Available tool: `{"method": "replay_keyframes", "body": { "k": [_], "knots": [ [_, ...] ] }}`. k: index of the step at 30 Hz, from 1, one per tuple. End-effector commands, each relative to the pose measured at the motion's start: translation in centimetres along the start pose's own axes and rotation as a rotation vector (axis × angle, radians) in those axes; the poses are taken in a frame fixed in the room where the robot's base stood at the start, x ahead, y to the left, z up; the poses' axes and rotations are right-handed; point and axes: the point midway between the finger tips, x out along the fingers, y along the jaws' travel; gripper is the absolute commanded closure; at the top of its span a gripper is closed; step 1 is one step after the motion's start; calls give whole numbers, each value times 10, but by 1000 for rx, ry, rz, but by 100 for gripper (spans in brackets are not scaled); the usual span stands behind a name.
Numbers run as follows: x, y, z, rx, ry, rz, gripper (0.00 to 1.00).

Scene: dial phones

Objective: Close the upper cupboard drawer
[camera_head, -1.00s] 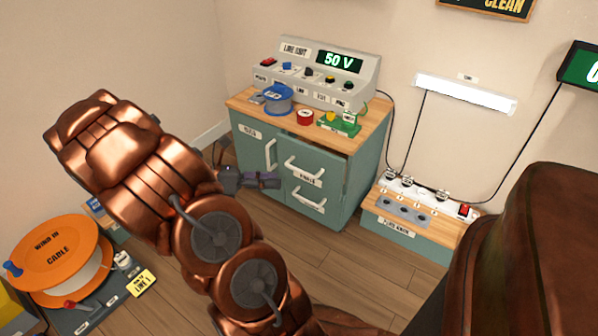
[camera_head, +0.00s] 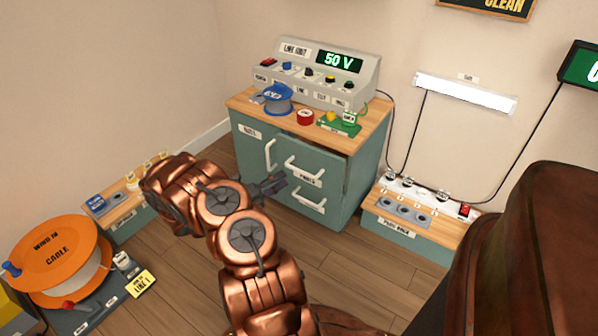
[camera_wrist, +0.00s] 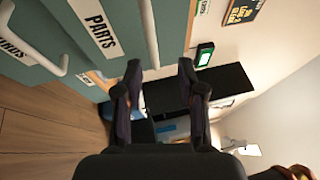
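The teal cupboard (camera_head: 360,185) has a wooden top, a door on the left and two drawers on the right. The upper drawer (camera_head: 326,167) appears pulled out a little, with a dark gap above its front. It has a white bar handle (camera_head: 303,170) and a label. In the wrist view the handle (camera_wrist: 149,35) lies just beyond the left finger, and the label (camera_wrist: 97,25) reads PARTS. My gripper (camera_head: 276,185) is in front of the cupboard, near the left edge of the drawers. Its fingers (camera_wrist: 160,68) are apart with nothing between them; contact with the drawer cannot be told.
The lower drawer (camera_head: 309,201) looks shut. The door handle (camera_head: 270,154) sticks out close to my gripper. The cupboard top carries a control panel (camera_head: 320,78) and a blue spool (camera_head: 278,99). A low plug bench (camera_head: 410,229) stands right; an orange cable reel (camera_head: 55,250) stands left. Floor in front is clear.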

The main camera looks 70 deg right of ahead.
Motion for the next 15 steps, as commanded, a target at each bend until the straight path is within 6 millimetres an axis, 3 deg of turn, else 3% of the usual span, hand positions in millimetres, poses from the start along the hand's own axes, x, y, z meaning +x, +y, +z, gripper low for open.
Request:
{"method": "replay_keyframes", "body": {
  "k": [7, 15],
  "knots": [
    [7, 12, 2, -41, -19, -1, 61],
    [44, 14, 2, -41, -18, -2, 61]
  ]
}}
